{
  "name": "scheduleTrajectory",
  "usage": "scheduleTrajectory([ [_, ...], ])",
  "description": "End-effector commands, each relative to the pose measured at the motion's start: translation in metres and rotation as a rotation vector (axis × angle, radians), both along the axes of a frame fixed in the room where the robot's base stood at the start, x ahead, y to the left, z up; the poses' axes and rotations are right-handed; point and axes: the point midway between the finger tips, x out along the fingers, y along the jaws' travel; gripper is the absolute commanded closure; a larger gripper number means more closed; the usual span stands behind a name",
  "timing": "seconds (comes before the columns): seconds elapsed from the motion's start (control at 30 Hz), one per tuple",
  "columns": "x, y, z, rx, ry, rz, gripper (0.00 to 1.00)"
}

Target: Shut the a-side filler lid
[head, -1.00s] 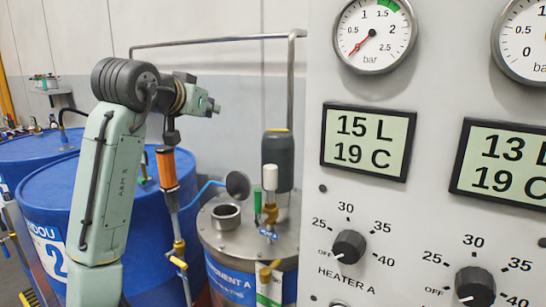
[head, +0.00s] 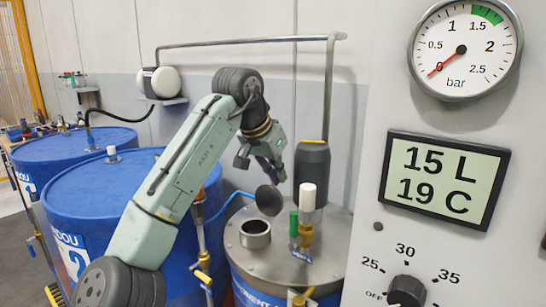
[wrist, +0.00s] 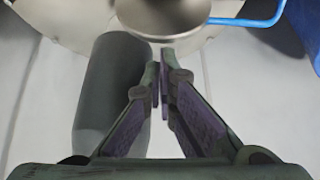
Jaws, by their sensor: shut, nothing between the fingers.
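The a-side filler lid (head: 269,200) is a dark round disc standing open, tilted up behind the short metal filler neck (head: 255,234) on top of the component A tank (head: 290,262). The neck's mouth is uncovered. My gripper (head: 278,180) points down just above and behind the lid; whether it touches cannot be told from the head view. In the wrist view the gripper (wrist: 162,62) is shut and empty, its fingertips close to the edge of the grey round lid (wrist: 165,14).
A dark grey cylinder (head: 311,166) stands right of my gripper and shows beside the fingers in the wrist view (wrist: 112,95). The gauge panel (head: 450,120) fills the right.

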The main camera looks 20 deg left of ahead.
Motion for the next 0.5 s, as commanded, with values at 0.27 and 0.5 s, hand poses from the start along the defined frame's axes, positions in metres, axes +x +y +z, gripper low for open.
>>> scheduleTrajectory([
  [0.27, 0.010, -0.004, -0.017, 0.000, -0.002, 0.001, 1.00],
  [0.5, 0.010, -0.004, -0.017, 0.000, -0.002, 0.001, 1.00],
])
